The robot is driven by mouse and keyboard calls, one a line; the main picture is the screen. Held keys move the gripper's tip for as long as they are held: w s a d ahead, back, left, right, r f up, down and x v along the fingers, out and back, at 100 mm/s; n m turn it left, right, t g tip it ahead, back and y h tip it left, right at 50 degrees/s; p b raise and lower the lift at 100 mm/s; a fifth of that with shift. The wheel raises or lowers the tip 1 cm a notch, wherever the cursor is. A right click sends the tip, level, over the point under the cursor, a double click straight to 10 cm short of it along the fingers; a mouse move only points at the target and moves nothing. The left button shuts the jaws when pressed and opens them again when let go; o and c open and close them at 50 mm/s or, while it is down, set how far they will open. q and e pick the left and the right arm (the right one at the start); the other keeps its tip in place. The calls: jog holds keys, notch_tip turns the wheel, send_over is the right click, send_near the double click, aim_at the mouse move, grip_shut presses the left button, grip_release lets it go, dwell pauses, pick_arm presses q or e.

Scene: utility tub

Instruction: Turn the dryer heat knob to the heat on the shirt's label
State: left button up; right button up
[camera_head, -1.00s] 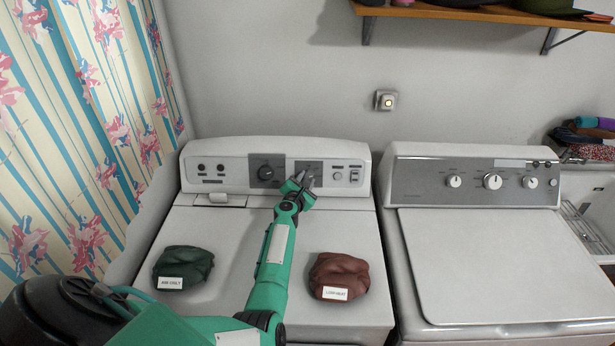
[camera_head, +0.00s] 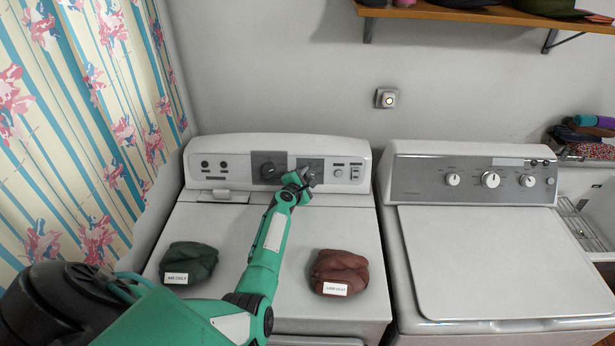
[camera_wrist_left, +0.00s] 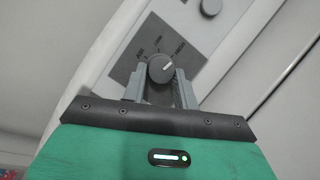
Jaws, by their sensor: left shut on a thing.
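The dryer (camera_head: 222,170) stands at the left with a control panel along its back edge. My left gripper (camera_head: 308,178) is at the grey plate in that panel. In the wrist view, the grey heat knob (camera_wrist_left: 161,68) sits between my two fingers (camera_wrist_left: 160,88), which are shut on it. Its white pointer line slants toward the right. A dark green folded shirt (camera_head: 190,258) has a label (camera_head: 176,279) reading "AIR ONLY". A brown-red folded shirt (camera_head: 340,266) has a label (camera_head: 335,288) that seems to read "LOW HEAT".
Another dark knob (camera_head: 267,170) is left of my gripper; a knob (camera_wrist_left: 211,6) shows at the top of the wrist view. A second machine (camera_head: 480,250) with several white knobs stands at the right. A curtain (camera_head: 85,130) hangs at the left, a shelf (camera_head: 480,14) above.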

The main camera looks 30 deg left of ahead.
pick_arm(q)
jog(key=shift+w+r, duration=0.15)
jog(key=shift+r, duration=0.1)
jog(key=o, duration=0.8)
jog(key=shift+d, duration=0.1)
jog(key=shift+o, duration=0.8)
jog(key=shift+w+f, duration=0.1)
jog(key=shift+w, duration=0.05)
jog(key=shift+w+d+f, duration=0.1)
jog(key=shift+f, duration=0.05)
jog(key=shift+s, duration=0.25)
jog(key=v, duration=1.3)
jog(key=shift+p, duration=0.45)
